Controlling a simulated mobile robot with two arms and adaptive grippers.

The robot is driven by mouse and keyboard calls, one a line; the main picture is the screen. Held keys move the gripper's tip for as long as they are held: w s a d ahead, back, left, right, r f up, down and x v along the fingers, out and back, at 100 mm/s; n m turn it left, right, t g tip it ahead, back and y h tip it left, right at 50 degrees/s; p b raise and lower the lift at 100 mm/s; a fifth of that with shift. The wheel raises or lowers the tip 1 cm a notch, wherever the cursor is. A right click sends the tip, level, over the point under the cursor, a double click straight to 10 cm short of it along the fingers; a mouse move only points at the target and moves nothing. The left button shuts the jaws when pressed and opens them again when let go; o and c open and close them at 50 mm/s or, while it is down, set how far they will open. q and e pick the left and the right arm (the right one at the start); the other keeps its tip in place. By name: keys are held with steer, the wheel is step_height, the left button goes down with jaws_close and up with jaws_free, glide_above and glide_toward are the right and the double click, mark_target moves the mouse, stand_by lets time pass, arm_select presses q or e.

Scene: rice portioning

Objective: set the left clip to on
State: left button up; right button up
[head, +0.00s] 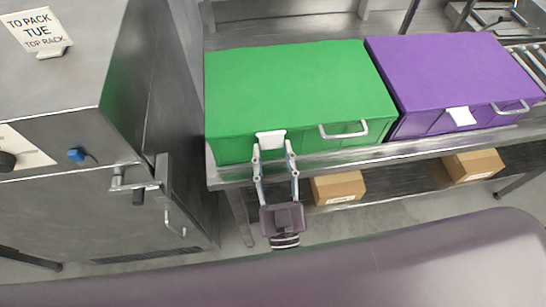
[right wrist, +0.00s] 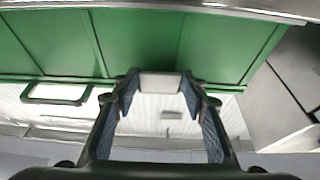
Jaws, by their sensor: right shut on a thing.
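The left clip (head: 270,137) is a small white tab on the upper front edge of the green box (head: 290,85). My right gripper (head: 274,152) reaches it from the front, with one finger at each side of it. In the right wrist view the clip (right wrist: 161,86) sits between the fingertips (right wrist: 160,79), and the gripper is shut on it. How far the clip is tilted is hard to tell. A second white clip (head: 461,116) slants outward on the front of the purple box (head: 450,70). My left gripper is not in view.
Both boxes stand on a steel bench (head: 350,158). The green box has a front handle (head: 344,130) right of the clip; the purple box has another (head: 511,107). Cartons (head: 338,187) sit on the lower shelf. A steel cabinet with a lever handle (head: 140,182) stands at left.

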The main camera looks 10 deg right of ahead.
steer(key=o, duration=1.2)
steer(key=shift+c, duration=0.2)
steer(key=v, duration=1.2)
